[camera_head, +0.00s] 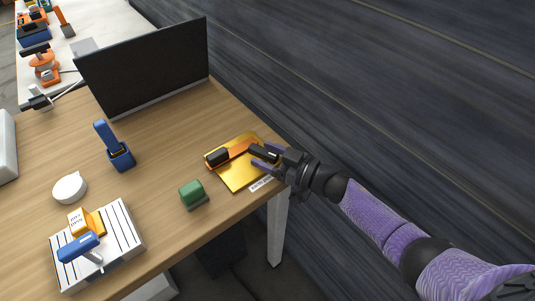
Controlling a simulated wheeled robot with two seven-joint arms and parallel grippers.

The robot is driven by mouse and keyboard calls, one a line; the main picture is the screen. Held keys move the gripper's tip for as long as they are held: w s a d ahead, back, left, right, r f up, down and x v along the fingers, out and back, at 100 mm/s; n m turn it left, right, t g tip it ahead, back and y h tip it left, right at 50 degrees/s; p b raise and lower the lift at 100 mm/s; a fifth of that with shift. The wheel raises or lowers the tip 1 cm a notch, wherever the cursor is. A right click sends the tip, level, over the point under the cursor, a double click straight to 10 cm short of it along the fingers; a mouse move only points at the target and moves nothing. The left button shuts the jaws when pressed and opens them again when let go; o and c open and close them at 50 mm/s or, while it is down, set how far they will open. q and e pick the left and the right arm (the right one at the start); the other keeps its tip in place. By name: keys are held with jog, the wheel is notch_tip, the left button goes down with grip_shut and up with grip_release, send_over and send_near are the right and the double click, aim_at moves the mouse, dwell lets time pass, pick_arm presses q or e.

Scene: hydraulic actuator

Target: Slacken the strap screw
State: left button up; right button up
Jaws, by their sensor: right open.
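A gold-yellow plate (235,178) lies near the right corner of the wooden table. On it is a dark cylindrical actuator (217,157) with an orange middle part. The actuator's right end (260,151) is black and reaches toward my right gripper. I cannot make out the strap screw; it is too small or hidden. My right gripper (268,156) is open, its purple fingers at this black end, one on the far side and one on the near side. I cannot tell whether they touch it. My left gripper is not in view.
A green block (192,193) stands left of the plate. A blue-handled tool stands in a blue holder (121,157). A striped board (125,237) holds a blue tool (78,247) and an orange box. A monitor (145,65) stands behind. The dark wall is close on the right.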

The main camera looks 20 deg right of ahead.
aim_at(268, 152)
notch_tip(268, 152, up, 6)
jog(key=p, duration=0.4)
notch_tip(268, 152, up, 4)
jog(key=shift+r+p, duration=0.1)
jog(key=shift+p, duration=1)
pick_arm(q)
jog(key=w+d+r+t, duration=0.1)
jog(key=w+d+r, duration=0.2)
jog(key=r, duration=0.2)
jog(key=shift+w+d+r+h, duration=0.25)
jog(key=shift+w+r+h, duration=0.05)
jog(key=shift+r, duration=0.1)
